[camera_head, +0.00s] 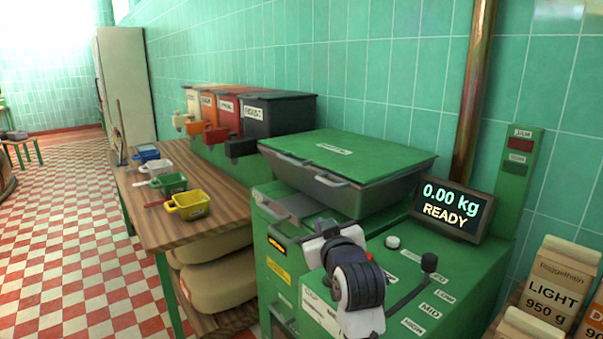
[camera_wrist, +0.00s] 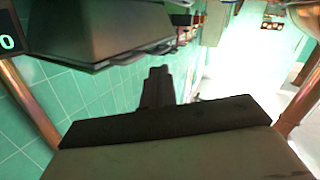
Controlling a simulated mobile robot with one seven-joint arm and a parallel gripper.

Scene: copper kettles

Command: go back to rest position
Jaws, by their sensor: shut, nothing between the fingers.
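My arm (camera_head: 355,277) shows in the head view, folded in front of the green machine. The gripper fingers cannot be made out in that view. In the wrist view my gripper (camera_wrist: 158,72) shows as two dark fingers close together, shut and empty. It points into open space, and no object touches the fingertips. The wrist view looks sideways along the tiled wall.
The green machine (camera_head: 290,265) has a lidded hopper (camera_head: 345,165), a lever (camera_head: 410,290) and a display (camera_head: 452,210) reading 0.00 kg READY. Paper bags (camera_head: 560,285) stand at right. A wooden table (camera_head: 170,225) holds coloured scoops.

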